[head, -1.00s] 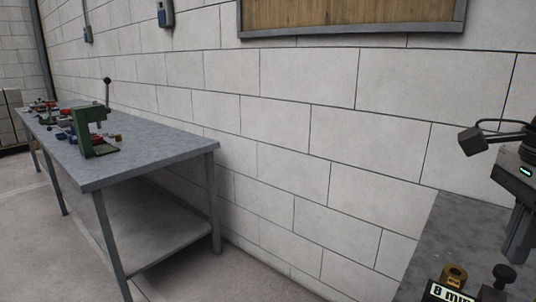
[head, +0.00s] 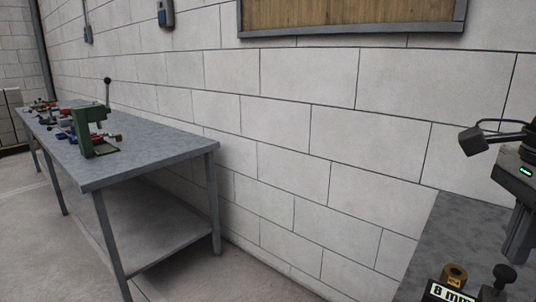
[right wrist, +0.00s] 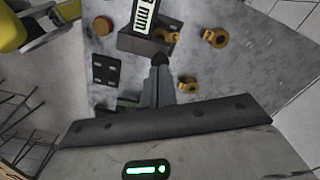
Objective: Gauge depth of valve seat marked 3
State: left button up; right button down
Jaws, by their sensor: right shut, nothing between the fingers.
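In the head view, a brass valve seat (head: 454,273) sits at the lower right on or behind a dark block with an "8 mm" label (head: 450,293); its mark is too small to read. A black knob (head: 504,275) stands beside it. In the right wrist view, brass rings lie on the bench: one at the upper right (right wrist: 215,38), one nearer (right wrist: 187,83), and one by the dark block (right wrist: 165,35). My right gripper (head: 516,250) is shut and empty, pointing down above the bench; its fingertips (right wrist: 160,62) are close to the dark block. My left gripper is not seen.
The grey bench top (head: 440,225) has bare room behind the block. A dark plate (right wrist: 106,70) lies left of my fingers in the wrist view. Another bench (head: 150,155) with a green press (head: 90,130) stands at the left along the block wall.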

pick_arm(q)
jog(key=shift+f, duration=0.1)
pick_arm(e)
jog(key=shift+f, duration=0.2)
jog(key=shift+f+b, duration=0.75)
jog(key=shift+f, duration=0.05)
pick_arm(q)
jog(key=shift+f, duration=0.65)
pick_arm(e)
jog(key=shift+s, duration=0.1)
jog(key=shift+f, duration=0.2)
